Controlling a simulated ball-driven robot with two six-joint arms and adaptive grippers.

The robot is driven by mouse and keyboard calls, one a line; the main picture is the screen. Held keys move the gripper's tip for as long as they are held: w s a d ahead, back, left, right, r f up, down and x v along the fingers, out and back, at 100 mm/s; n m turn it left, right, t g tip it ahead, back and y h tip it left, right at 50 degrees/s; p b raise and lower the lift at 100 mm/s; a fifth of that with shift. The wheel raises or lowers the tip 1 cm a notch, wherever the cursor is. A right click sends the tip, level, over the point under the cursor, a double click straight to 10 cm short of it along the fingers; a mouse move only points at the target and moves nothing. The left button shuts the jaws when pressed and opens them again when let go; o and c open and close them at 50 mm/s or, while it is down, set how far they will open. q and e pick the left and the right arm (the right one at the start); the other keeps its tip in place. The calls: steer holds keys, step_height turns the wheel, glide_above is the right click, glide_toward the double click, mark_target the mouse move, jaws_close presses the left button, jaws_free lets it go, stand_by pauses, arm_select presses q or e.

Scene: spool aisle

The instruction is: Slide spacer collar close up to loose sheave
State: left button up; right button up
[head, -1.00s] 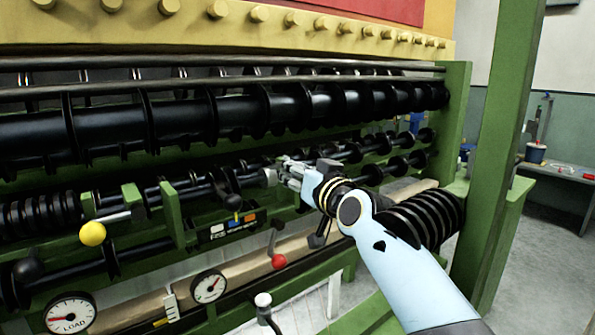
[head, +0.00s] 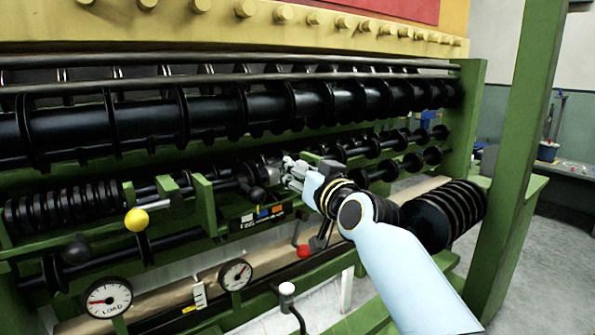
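My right gripper (head: 290,172) comes in from the right and is at the middle shaft of the green machine, its pale fingers around or beside the shaft. A grey round piece (head: 270,168), which looks like the spacer collar, sits at the fingertips, partly hidden by them. Just left of it on the same shaft is a dark disc (head: 243,172), possibly the loose sheave; any gap between them is too small to judge. Whether the fingers are closed on the collar is not clear. My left gripper is not in view.
A lever with a black ball (head: 257,194) hangs just left of my fingers. A yellow knob (head: 137,220), a red knob (head: 304,251) and dials (head: 109,298) are lower. A green post (head: 514,165) stands at right.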

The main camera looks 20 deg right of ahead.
steer(key=shift+o, duration=1)
steer(key=shift+s+a+r, duration=0.1)
steer(key=shift+r, duration=0.05)
steer(key=shift+o, duration=0.7)
steer(key=shift+s+a+r, duration=0.1)
steer(key=s+d, duration=0.2)
steer(key=s, duration=0.9)
steer(key=shift+s, duration=0.35)
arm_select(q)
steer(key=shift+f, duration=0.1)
arm_select(e)
steer(key=shift+w, duration=0.1)
